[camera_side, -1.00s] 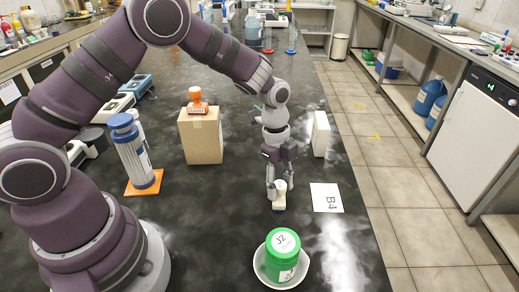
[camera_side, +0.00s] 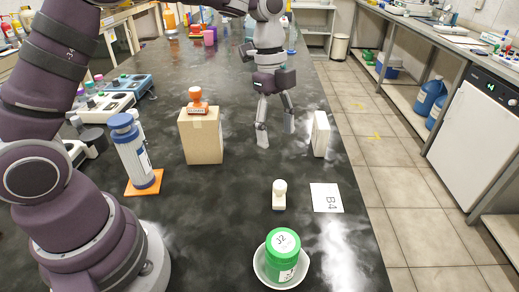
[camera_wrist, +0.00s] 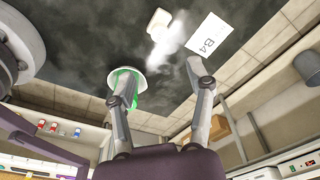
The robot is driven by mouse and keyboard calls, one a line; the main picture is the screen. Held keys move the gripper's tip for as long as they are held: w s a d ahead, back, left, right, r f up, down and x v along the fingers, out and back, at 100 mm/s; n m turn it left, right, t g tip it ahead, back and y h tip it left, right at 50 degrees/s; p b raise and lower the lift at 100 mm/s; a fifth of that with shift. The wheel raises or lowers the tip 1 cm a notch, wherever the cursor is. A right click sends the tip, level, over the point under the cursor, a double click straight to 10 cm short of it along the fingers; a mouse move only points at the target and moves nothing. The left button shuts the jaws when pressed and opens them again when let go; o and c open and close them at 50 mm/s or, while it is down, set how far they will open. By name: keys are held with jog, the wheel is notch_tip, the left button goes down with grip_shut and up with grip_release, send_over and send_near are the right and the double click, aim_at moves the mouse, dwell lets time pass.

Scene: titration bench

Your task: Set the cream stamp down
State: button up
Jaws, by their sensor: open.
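The cream stamp (camera_side: 279,194) stands upright on the dark bench, just left of the white card marked B4 (camera_side: 327,198). In the wrist view the stamp (camera_wrist: 158,24) shows near the top, with the card (camera_wrist: 208,40) to its right. My gripper (camera_side: 276,142) is open and empty. It is raised, clear of the stamp, and lies beyond it in the side view. In the wrist view its two fingers (camera_wrist: 165,80) are spread wide with nothing between them.
A green jar marked J2 (camera_side: 283,252) sits in a white bowl (camera_side: 262,270) in front of the stamp. A white box (camera_side: 320,135) stands near the bench's right edge. A blue-capped cylinder (camera_side: 132,155) stands on an orange base at left.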

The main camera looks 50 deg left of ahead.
jog(key=s+a+r+n+t+y, duration=0.1)
jog(key=s+a+r+n+t, duration=0.1)
jog(key=s+n, duration=0.5)
jog(key=s+a+r+n+t, duration=0.2)
jog(key=s+n, duration=0.5)
jog(key=n, duration=0.4)
notch_tip(320, 180, up, 2)
jog(key=shift+a+t+y, duration=0.3)
jog(key=shift+t+y, duration=0.1)
jog(key=shift+t, duration=0.4)
